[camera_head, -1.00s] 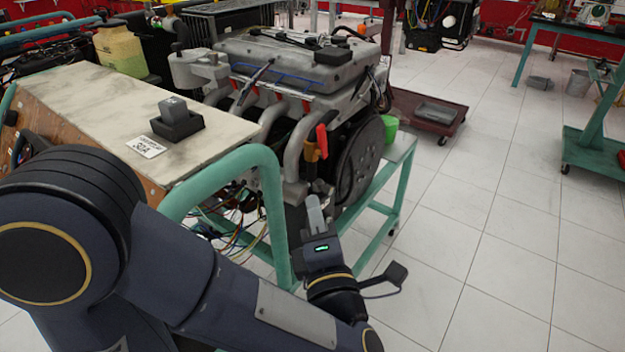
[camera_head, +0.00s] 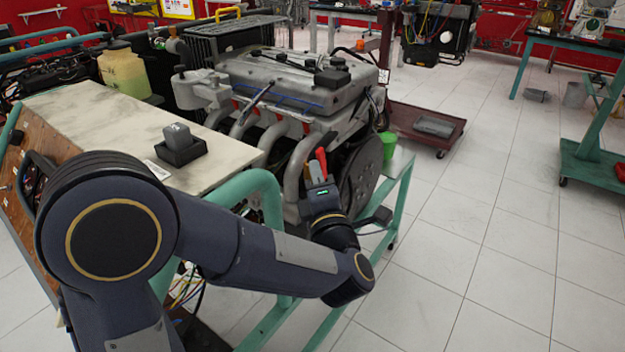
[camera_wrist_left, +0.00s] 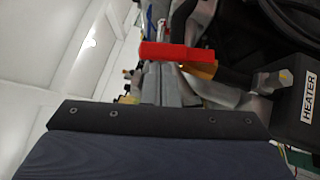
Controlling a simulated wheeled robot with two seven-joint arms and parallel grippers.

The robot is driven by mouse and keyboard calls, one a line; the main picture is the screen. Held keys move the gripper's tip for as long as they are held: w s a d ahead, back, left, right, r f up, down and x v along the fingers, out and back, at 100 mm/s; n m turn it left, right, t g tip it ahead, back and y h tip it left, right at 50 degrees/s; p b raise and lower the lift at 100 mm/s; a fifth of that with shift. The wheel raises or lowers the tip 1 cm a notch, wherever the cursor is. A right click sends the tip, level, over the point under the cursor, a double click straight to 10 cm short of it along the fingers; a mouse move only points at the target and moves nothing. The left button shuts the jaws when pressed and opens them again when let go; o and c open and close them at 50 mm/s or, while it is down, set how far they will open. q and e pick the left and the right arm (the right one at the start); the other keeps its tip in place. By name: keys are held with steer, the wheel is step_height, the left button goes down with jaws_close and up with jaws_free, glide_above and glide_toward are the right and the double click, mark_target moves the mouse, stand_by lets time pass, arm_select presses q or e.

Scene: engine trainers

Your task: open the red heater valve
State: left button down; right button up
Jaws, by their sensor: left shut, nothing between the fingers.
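The red heater valve handle (camera_head: 321,160) stands at the front of the engine, just beyond my left gripper (camera_head: 309,174). My gripper is shut with nothing held, and its wrist hides the valve's lower part in the head view. In the left wrist view the red handle (camera_wrist_left: 178,52) lies across the picture just above the grey fingers (camera_wrist_left: 168,84), with a yellow-orange part (camera_wrist_left: 200,70) beside it. I cannot tell whether fingers and handle touch. A box marked HEATER (camera_wrist_left: 302,100) is at the right of that view. My right gripper is not in view.
The engine (camera_head: 300,80) sits on a green frame (camera_head: 398,195) with a dark wheel (camera_head: 361,180) and a green cup (camera_head: 388,144) beside the valve. A pale panel top (camera_head: 100,115) lies left. Open tiled floor is on the right.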

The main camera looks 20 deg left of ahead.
arm_select(q)
steer(key=r+m+p, duration=0.1)
steer(key=w+r+m+g+h+p, duration=0.1)
steer(key=p, duration=0.1)
steer(key=shift+d+g, duration=0.15)
steer(key=shift+g, duration=0.15)
steer(key=shift+w+d+f+m+p, duration=0.1)
steer(key=shift+w+f+m+p, duration=0.05)
steer(key=shift+f+m+p, duration=0.15)
steer(key=shift+f, duration=0.1)
